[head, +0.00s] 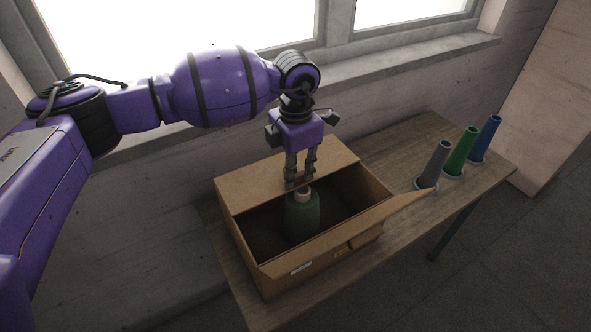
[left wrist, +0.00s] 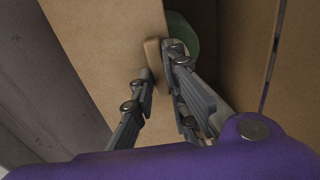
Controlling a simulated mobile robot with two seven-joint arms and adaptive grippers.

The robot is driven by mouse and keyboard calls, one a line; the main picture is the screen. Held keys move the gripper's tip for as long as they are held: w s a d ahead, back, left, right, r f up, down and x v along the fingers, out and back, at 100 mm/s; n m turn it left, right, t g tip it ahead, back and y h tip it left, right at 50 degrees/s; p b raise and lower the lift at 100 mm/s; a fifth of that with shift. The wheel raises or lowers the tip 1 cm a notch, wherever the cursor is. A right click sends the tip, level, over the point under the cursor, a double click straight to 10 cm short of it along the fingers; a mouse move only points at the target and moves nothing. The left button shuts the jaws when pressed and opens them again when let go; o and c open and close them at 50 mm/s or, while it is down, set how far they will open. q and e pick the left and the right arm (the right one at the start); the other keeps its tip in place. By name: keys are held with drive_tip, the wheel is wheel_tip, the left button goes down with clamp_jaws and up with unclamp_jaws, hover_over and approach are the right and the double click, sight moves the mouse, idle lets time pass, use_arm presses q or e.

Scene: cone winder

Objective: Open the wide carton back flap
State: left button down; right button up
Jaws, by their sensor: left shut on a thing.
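The open-topped brown carton (head: 300,278) stands on the wooden table. Its wide back flap (head: 250,182) lies roughly flat over the back part of the opening, and its surface also fills much of the left wrist view (left wrist: 105,50). My left gripper (head: 297,184) points down at the flap's inner edge. It is shut on the flap at a small tan tab (left wrist: 152,50), seen between its fingers (left wrist: 160,62) in the left wrist view. My right gripper is not in view.
The carton's front flap (head: 345,236) stands outward along the near side. A grey cone (head: 434,163), a green cone (head: 461,151) and a blue cone (head: 486,138) stand on the table at right. The wall and window sill (head: 400,60) lie behind the table.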

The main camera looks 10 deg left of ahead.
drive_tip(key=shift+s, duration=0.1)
